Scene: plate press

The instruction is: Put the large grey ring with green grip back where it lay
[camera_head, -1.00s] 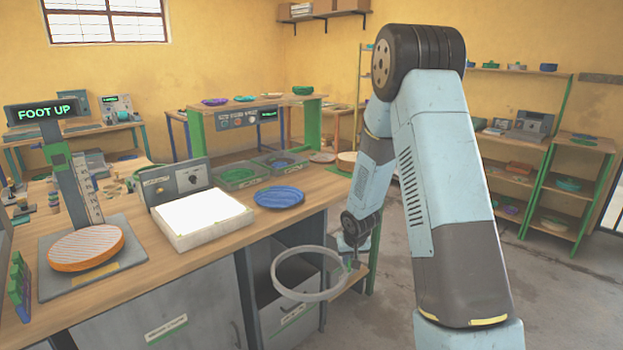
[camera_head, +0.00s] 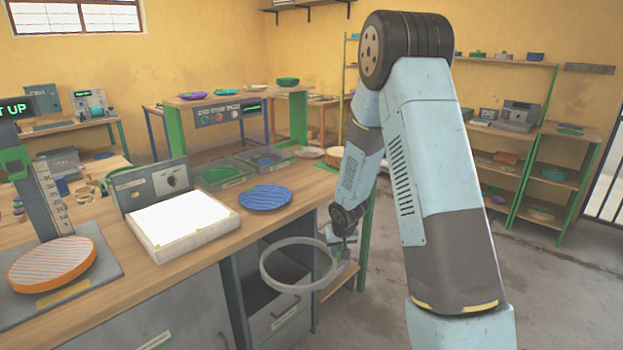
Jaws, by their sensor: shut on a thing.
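The large grey ring (camera_head: 264,272) hangs in the air in front of the bench's right end, tilted, with its opening facing partly up. My gripper (camera_head: 347,252) is at the ring's right side and is shut on it. The green grip is hard to make out, as my gripper and its distance hide it. Behind and below the ring is an open dark drawer or bay (camera_head: 262,305) in the grey cabinet under the bench.
The wooden bench (camera_head: 140,262) carries a white lit panel (camera_head: 180,220), a blue plate (camera_head: 265,197), an orange plate (camera_head: 52,263) under a press column, and green-rimmed trays (camera_head: 222,175). Shelves (camera_head: 560,180) stand at the right. The floor at the right is open.

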